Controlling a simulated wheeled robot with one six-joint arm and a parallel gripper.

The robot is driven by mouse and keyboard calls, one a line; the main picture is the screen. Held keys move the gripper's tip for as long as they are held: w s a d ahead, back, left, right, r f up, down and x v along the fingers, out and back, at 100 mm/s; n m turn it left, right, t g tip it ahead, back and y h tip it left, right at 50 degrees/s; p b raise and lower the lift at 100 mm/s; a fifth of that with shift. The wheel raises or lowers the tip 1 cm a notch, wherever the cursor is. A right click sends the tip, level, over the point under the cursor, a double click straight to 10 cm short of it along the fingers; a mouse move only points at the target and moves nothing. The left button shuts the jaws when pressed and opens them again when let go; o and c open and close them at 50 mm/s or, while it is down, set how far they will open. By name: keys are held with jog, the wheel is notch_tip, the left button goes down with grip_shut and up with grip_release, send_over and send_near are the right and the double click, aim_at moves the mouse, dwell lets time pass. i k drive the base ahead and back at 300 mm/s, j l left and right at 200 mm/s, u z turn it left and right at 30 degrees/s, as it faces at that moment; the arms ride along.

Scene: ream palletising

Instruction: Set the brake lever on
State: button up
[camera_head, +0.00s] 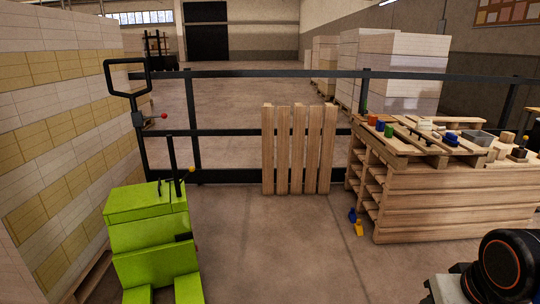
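A bright green truck (150,232) with two forks toward me stands at the lower left. A black tiller with a loop handle (127,63) rises behind it. A short lever with a red knob (164,116) sticks out to the right from a grey block (138,119) on the tiller. A second lever with a yellow knob (191,169) leans up to the right at the top of the green body. Neither lever carries a readable label, so I cannot tell which is the brake. My gripper is not in view; only part of my arm shows at the lower right.
A tall stack of reams (60,130) stands close on the truck's left. A dark rail fence (230,133) runs behind, with an upright pallet (298,150) against it. A wooden bench (450,205) with small items is at the right. The middle floor (285,250) is clear.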

aim_at(191, 169)
jog(key=i+l+u, duration=0.15)
jog(key=i+u, duration=0.3)
jog(key=i, duration=0.15)
jog(key=i+l+u, duration=0.4)
jog(key=i, duration=0.2)
jog(key=i+l+u, duration=0.9)
jog(key=l, duration=0.3)
